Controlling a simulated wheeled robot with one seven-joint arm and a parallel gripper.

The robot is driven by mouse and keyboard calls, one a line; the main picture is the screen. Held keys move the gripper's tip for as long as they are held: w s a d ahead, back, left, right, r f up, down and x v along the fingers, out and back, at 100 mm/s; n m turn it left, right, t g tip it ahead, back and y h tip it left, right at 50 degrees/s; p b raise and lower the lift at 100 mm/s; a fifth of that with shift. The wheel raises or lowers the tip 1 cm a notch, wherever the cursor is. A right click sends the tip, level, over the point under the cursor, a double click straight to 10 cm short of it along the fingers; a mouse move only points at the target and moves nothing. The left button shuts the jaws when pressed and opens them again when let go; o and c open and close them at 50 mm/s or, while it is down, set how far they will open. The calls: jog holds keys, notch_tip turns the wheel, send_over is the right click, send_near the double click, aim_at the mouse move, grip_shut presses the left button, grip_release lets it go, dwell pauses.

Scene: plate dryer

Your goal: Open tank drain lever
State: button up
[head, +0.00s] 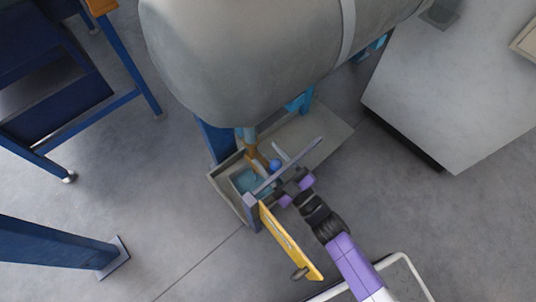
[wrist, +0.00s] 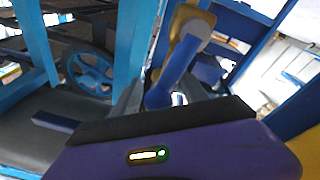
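The big grey tank (head: 250,50) lies across the top of the head view. A brass outlet valve (head: 250,150) hangs below it; its blue drain lever (head: 275,165) shows as a small rounded blue part. My purple and black gripper (head: 284,180) is close beside the lever. In the wrist view, the brass valve body (wrist: 196,22) is at the top, and the blue lever (wrist: 168,82) runs down from it between my gripper's grey fingers (wrist: 168,98). The fingers look apart around the lever's lower end. Contact cannot be made out.
A shallow grey tray (head: 318,135) lies below the tank. A yellow bar (head: 290,243) stands just left of my arm. A grey-topped cabinet (head: 455,90) is at the right and a blue frame (head: 75,85) at the left. A blue handwheel (wrist: 90,70) shows in the wrist view.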

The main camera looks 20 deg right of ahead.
jog(key=shift+w+a+r, duration=0.1)
jog(key=shift+a+r, duration=0.05)
jog(key=shift+r, duration=0.05)
jog(key=p+v, duration=0.1)
jog(key=v, duration=0.7)
jog(key=shift+p, duration=0.4)
